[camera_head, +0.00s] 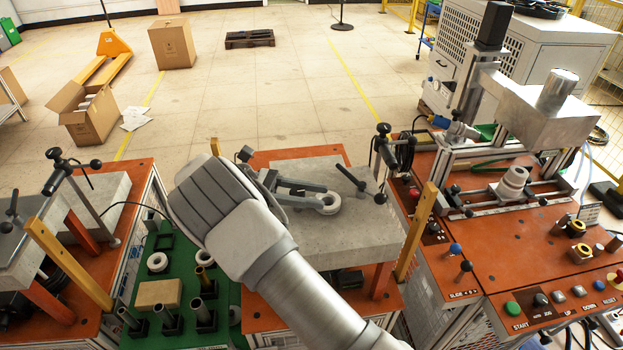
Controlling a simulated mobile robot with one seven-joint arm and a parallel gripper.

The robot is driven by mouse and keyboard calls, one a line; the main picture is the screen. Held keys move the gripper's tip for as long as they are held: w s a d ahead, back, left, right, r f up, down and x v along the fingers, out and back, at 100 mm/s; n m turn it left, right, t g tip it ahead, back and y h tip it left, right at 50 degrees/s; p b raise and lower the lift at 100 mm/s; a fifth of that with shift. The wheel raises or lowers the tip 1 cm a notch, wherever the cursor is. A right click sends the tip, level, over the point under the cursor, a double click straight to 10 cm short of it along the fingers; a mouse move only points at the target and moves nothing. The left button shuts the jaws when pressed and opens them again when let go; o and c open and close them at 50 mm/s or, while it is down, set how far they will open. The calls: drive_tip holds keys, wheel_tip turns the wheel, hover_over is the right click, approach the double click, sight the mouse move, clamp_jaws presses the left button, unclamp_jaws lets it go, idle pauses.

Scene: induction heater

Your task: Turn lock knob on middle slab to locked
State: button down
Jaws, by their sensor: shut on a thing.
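The middle slab (372,231) is a grey stone-like block on an orange-topped stand. A black bar-handled knob (350,178) stands tilted on its top, and a black clamp post with ball-ended handles (384,140) stands at its right back corner. My arm reaches in from the bottom, and its wrist covers the slab's left part. My gripper (322,198) points right over the slab, its grey fingers shut at a white ring (330,209). The ring is just below and left of the bar-handled knob, apart from it in the picture. Whether the ring touches the slab is unclear.
A similar slab (98,196) with its own clamp post is at left. A green mat (176,335) holds a ring, a tan block and metal cylinders. The heater machine (555,115) and its button panel stand at right. Yellow-brown uprights (416,232) flank the middle stand.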

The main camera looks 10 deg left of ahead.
drive_tip(key=shift+m+g+p, duration=0.3)
drive_tip(key=shift+g+p, duration=0.15)
drive_tip(key=shift+g, duration=0.05)
drive_tip(key=c, duration=0.5)
unclamp_jaws()
drive_tip(key=r, duration=0.4)
drive_tip(key=shift+s+d+r, duration=0.1)
drive_tip(key=shift+d+r, duration=0.1)
drive_tip(key=s+d+r+b, duration=0.1)
drive_tip(key=d+r, duration=0.5)
drive_tip(key=d, duration=0.5)
drive_tip(key=shift+s+d+r+b, duration=0.15)
drive_tip(key=shift+s+r+b, duration=0.1)
drive_tip(key=shift+r+b, duration=0.1)
drive_tip(key=shift+f, duration=0.1)
